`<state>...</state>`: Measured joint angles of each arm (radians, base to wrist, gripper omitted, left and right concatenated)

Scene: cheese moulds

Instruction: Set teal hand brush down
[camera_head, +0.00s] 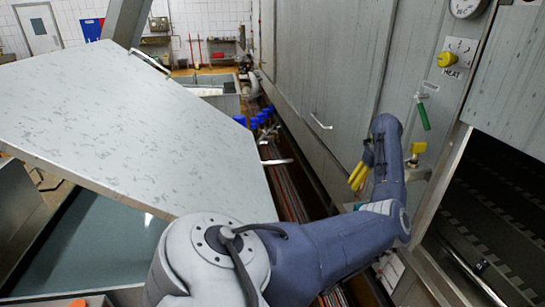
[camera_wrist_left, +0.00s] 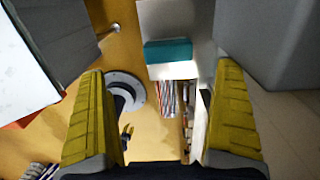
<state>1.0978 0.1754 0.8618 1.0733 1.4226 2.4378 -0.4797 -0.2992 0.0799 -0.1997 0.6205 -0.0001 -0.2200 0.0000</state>
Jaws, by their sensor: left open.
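My left gripper (camera_head: 357,176) is in front of the grey metal wall, its yellow fingers pointing down and to the left. In the left wrist view its two yellow fingers (camera_wrist_left: 162,72) are wide apart, with nothing held between them. A teal block-shaped thing (camera_wrist_left: 168,52), which looks like the teal hand brush, rests on a pale grey surface (camera_wrist_left: 170,20) ahead of the fingertips, apart from both. My right gripper is not in view.
A large grey metal panel (camera_head: 130,125) slants across the left, above a vat with a blue-green surface (camera_head: 90,245). A yellow knob (camera_head: 447,60) and a green handle (camera_head: 423,116) stick out from the wall. A dark opening (camera_head: 500,200) lies at the right.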

